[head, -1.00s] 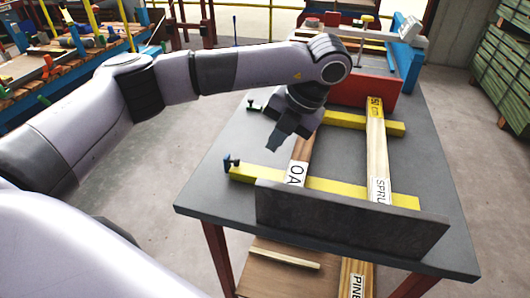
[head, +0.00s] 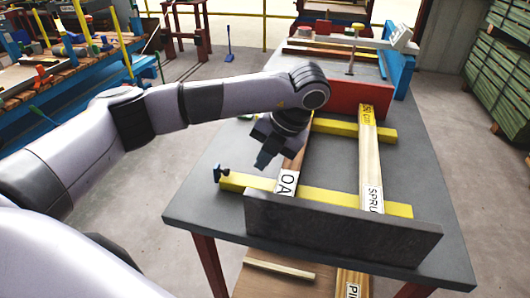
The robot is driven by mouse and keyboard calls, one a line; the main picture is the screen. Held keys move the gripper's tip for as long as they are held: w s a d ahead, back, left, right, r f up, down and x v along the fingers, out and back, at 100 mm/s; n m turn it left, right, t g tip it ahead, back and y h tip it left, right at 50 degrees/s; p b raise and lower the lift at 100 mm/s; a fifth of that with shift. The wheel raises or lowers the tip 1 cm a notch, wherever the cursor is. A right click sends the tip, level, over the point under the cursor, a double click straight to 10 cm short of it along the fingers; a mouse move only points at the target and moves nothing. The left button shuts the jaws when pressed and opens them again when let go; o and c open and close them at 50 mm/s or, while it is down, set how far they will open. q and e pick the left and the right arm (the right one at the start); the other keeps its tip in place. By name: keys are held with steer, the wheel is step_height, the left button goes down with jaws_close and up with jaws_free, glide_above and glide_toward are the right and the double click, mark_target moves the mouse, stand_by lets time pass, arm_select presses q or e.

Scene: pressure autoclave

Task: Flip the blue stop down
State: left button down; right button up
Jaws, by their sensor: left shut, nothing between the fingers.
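My left gripper (head: 263,160) points down, to the right of the blue stop and slightly farther up the picture. It is apart from the stop, with its fingers shut and empty. It hangs over or beside the board marked OA (head: 287,182) and hides part of it. My right gripper is not in view.
A board marked SPRU (head: 370,165) lies across the yellow bars. A dark upright plate (head: 340,230) stands at the table's near side, and a red plate (head: 345,98) stands behind. The grey table top (head: 205,200) is clear left of the stop.

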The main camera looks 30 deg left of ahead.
mark_target(233, 178)
arm_select(q)
steer(key=b+x, duration=0.1)
steer(key=x, duration=0.5)
steer(key=shift+a+f, duration=0.15)
steer(key=shift+s+a+r, duration=0.1)
steer(key=shift+a+r, duration=0.1)
steer(key=shift+a, duration=0.4)
steer(key=shift+s+a+r, duration=0.15)
steer(key=shift+a, duration=0.85)
steer(key=shift+s+a, duration=0.1)
steer(key=shift+a, duration=0.1)
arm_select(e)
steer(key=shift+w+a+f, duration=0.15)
arm_select(q)
steer(key=shift+a+r+h, duration=0.1)
steer(key=shift+a+h, duration=0.05)
steer(key=shift+h, duration=0.25)
steer(key=shift+a+r+h, duration=0.1)
steer(key=shift+h, duration=0.3)
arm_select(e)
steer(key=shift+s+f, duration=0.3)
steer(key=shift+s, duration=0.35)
